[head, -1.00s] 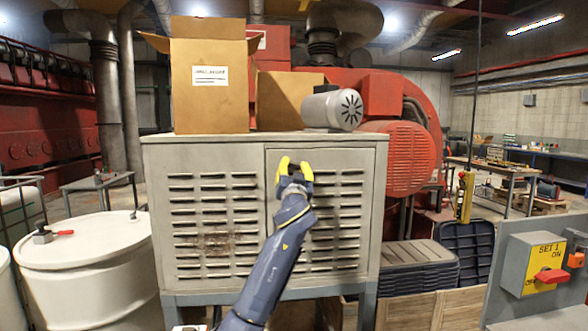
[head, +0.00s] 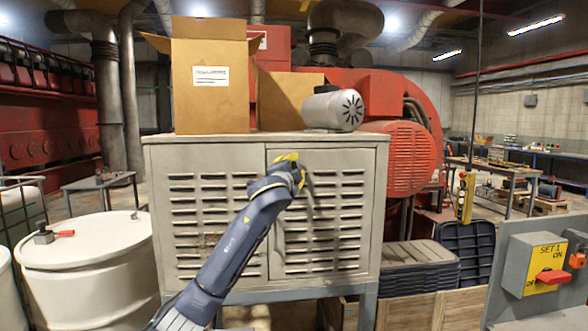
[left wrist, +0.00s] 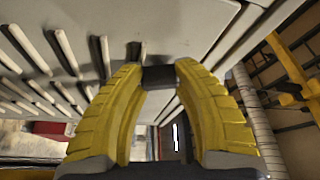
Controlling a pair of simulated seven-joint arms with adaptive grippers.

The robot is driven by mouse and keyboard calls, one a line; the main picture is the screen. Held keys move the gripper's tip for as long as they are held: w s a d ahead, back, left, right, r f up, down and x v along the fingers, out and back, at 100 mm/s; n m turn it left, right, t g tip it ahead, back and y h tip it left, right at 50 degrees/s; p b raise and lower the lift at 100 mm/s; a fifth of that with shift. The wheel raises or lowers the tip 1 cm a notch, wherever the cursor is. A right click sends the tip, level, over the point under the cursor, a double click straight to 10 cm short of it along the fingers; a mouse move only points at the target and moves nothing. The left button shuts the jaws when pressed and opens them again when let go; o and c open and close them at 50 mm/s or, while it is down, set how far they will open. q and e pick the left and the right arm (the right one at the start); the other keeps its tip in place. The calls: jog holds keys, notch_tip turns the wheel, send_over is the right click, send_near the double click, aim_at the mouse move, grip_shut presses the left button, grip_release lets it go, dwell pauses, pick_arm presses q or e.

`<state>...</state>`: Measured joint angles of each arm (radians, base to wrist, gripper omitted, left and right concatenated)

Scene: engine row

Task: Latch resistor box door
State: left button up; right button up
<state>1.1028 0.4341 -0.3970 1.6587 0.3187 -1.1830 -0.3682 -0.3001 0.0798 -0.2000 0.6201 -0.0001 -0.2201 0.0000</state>
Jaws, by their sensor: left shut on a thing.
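The resistor box (head: 215,165) is a grey louvred metal cabinet on a stand, in the middle of the head view. Its door (head: 335,235) is the right-hand panel and looks flush with the front. My left gripper (head: 293,165), with yellow fingers, is at the upper left part of the door and hides what is there. In the left wrist view, the gripper (left wrist: 158,74) has its fingertips closed on a small dark block, likely the latch handle (left wrist: 158,78). The louvres show close by. How the latch is turned cannot be told. My right gripper is not in view.
A cardboard box (head: 210,85) and a grey motor (head: 333,108) stand on the cabinet top. A white drum (head: 85,265) is at the left. Black crates (head: 415,268) and a yellow switch panel (head: 545,265) are at the right.

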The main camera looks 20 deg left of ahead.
pick_arm(q)
jog(key=shift+r+m+g+h, duration=0.1)
jog(key=shift+m+g+h, duration=0.4)
jog(key=shift+m, duration=1.4)
jog(key=o, duration=1.3)
jog(key=shift+s, duration=0.1)
jog(key=s, duration=0.4)
jog(key=s+d, duration=0.1)
jog(key=s, duration=0.6)
jog(key=shift+s+d, duration=0.2)
jog(key=shift+s, duration=0.2)
